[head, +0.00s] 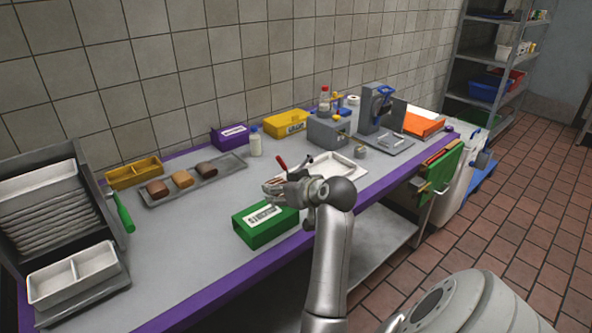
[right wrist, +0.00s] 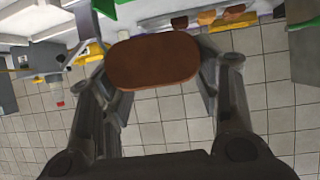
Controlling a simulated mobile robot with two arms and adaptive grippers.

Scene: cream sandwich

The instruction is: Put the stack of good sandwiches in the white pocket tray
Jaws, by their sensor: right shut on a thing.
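My right gripper (head: 282,186) is above the worktop, behind the green box. In the right wrist view it is shut on a brown rounded sandwich (right wrist: 153,60), held between its two fingers. Whether this is one sandwich or a stack cannot be told. A white tray with two pockets (head: 74,277) stands at the left front, and its pockets look empty. Several similar white trays (head: 50,215) are stacked in the dark rack behind it. Three sandwiches, brown (head: 157,188), tan (head: 182,179) and dark brown (head: 206,170), lie on a long grey tray (head: 228,163). My left gripper is not in view.
A green box (head: 265,226) stands at the front edge. A white tray (head: 352,161) lies partly hidden behind my gripper. A yellow bin (head: 135,172), purple box (head: 229,136) and white bottle (head: 255,143) stand at the back. Worktop is clear left of the green box.

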